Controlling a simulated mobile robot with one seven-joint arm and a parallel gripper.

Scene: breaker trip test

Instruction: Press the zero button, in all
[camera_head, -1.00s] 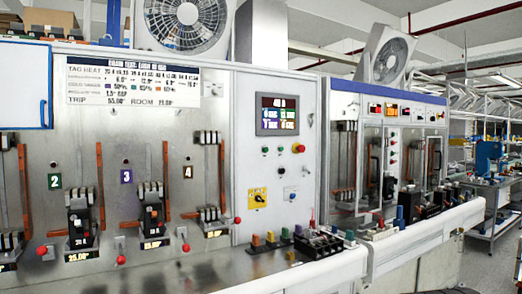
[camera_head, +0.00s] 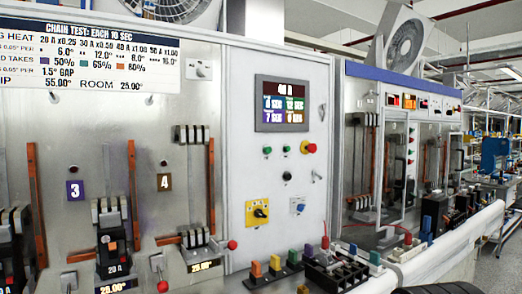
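A white control panel (camera_head: 277,190) stands in the middle of the view. On it are two green buttons, a left one (camera_head: 267,151) and a right one (camera_head: 286,149), a red button (camera_head: 309,147) beside them on the right, and a black button (camera_head: 287,176) below. Lower are a yellow-plated rotary switch (camera_head: 257,212) and a small blue control (camera_head: 299,207). I cannot read any label marking which one is the zero button. A display (camera_head: 283,103) above the buttons shows "40 A" and several times in seconds. My gripper is not in view.
Left of the panel are test bays with a breaker (camera_head: 112,248), copper bars and red-knobbed levers (camera_head: 162,286). Coloured blocks and a black terminal block (camera_head: 335,271) sit on the ledge below the panel. A second cabinet (camera_head: 400,150) stands to the right.

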